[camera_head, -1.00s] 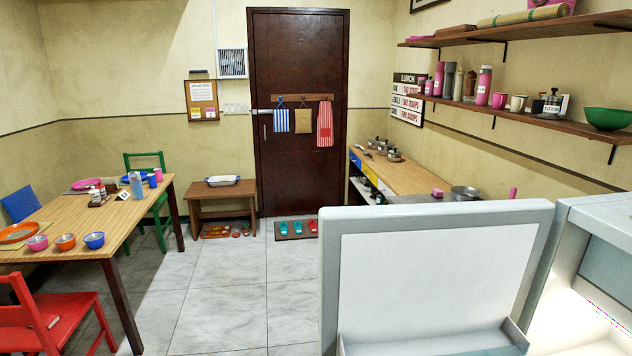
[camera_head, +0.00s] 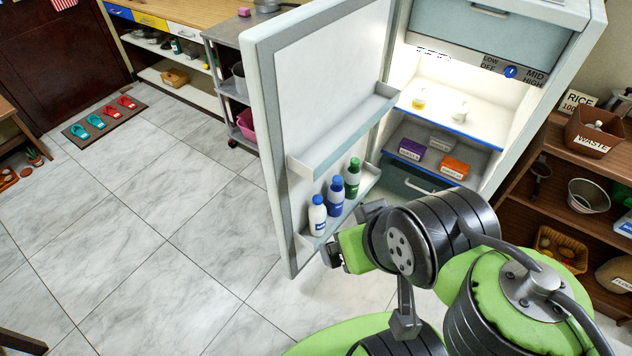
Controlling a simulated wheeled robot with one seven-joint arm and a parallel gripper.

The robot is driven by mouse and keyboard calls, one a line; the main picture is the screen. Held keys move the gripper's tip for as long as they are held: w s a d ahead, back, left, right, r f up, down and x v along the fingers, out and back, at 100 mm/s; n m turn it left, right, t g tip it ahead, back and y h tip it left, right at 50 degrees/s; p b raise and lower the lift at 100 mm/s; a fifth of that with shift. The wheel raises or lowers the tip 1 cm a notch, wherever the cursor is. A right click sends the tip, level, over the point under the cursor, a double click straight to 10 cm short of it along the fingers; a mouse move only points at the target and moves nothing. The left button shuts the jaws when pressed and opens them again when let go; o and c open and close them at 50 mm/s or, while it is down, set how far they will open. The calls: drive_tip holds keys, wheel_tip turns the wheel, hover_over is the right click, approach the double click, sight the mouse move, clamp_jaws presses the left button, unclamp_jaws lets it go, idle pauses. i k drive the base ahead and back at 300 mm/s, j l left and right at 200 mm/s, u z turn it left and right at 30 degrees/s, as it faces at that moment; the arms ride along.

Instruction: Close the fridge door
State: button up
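The fridge door (camera_head: 318,95) stands wide open, swung out to the left of the fridge body (camera_head: 565,75). Its inner side faces me, with a bare upper shelf and a lower shelf holding a white bottle (camera_head: 317,216), a blue bottle (camera_head: 336,196) and a green bottle (camera_head: 352,178). The lit fridge inside (camera_head: 440,95) shows a few small containers and boxes. My gripper (camera_head: 335,257) is low by the bottom right part of the door, mostly hidden behind my wrist and arm. I cannot tell whether it touches the door or how its fingers stand.
A brown shelf unit (camera_head: 548,200) with a waste bin (camera_head: 594,132) and baskets stands right of the fridge. A metal trolley (camera_head: 225,60) and a low cabinet (camera_head: 165,45) stand behind the door.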

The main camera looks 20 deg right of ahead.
sight(313, 70)
drive_tip(key=i+j+z, duration=0.15)
drive_tip(key=j+z, duration=0.3)
drive_tip(key=j, duration=0.3)
drive_tip(key=j+z, duration=0.45)
drive_tip(key=j, duration=0.3)
drive_tip(key=j+z, duration=0.5)
drive_tip(key=j, duration=0.25)
drive_tip(key=i+j+z, duration=0.15)
drive_tip(key=j+z, duration=0.15)
drive_tip(key=i+j+z, duration=0.1)
drive_tip(key=j+z, duration=0.2)
drive_tip(key=j, duration=0.2)
drive_tip(key=j+z, duration=0.3)
drive_tip(key=u, duration=0.4)
drive_tip(key=i+u, duration=0.1)
drive_tip(key=u, duration=0.7)
drive_tip(key=i+u, duration=0.1)
drive_tip(key=u, duration=0.7)
drive_tip(key=i, duration=0.05)
